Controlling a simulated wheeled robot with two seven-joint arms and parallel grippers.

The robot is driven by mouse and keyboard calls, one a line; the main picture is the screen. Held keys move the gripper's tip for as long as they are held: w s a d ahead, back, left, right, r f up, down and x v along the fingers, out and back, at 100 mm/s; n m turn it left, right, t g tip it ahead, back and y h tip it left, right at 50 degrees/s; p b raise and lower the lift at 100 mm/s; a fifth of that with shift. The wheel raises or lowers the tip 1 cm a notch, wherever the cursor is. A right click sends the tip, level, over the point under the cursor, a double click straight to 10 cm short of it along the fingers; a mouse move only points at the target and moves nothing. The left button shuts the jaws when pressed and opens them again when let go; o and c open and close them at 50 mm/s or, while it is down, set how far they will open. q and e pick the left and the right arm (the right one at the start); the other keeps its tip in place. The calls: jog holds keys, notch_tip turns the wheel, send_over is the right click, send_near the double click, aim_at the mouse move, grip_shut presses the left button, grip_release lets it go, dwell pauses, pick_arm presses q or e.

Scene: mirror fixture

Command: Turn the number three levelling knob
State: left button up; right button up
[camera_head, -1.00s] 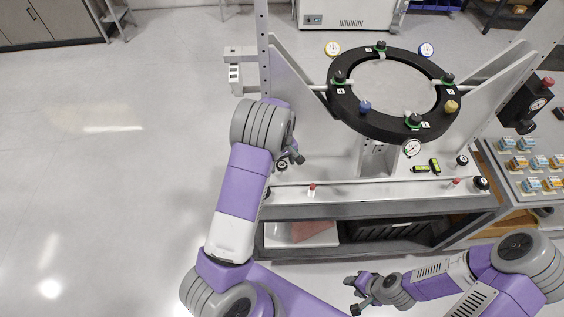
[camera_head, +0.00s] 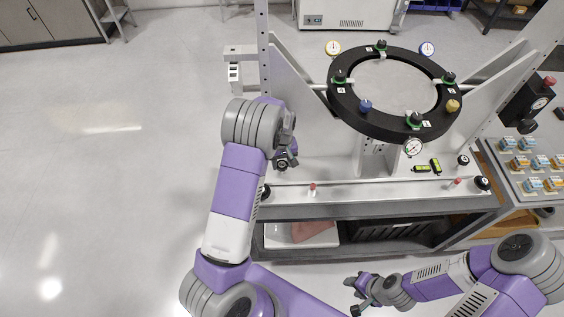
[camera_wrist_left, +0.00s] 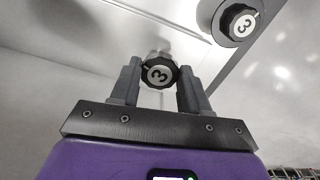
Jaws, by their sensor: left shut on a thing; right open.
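A black knob (camera_wrist_left: 158,71) with a white cap marked "3" sits between the fingers of my left gripper (camera_wrist_left: 158,88) in the left wrist view. The fingers are shut on its sides. A second black knob (camera_wrist_left: 240,22), also marked "3", is apart from the gripper at the top right of that view. In the head view my left gripper (camera_head: 286,162) is over the left end of the fixture base and mostly hides the held knob. My right gripper (camera_head: 360,294) is open and empty in front of the bench.
The black mirror ring (camera_head: 350,116) stands on the fixture between grey side plates. A dial gauge (camera_head: 413,147) hangs at its front. Two yellow-green levels (camera_head: 435,165) lie on the base at right. Floor at left is clear.

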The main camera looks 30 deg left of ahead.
aim_at(282, 165)
pick_arm(q)
jog(key=o, duration=1.1)
jog(key=shift+c, duration=0.2)
notch_tip(282, 165, up, 8)
jog(key=shift+f, duration=0.2)
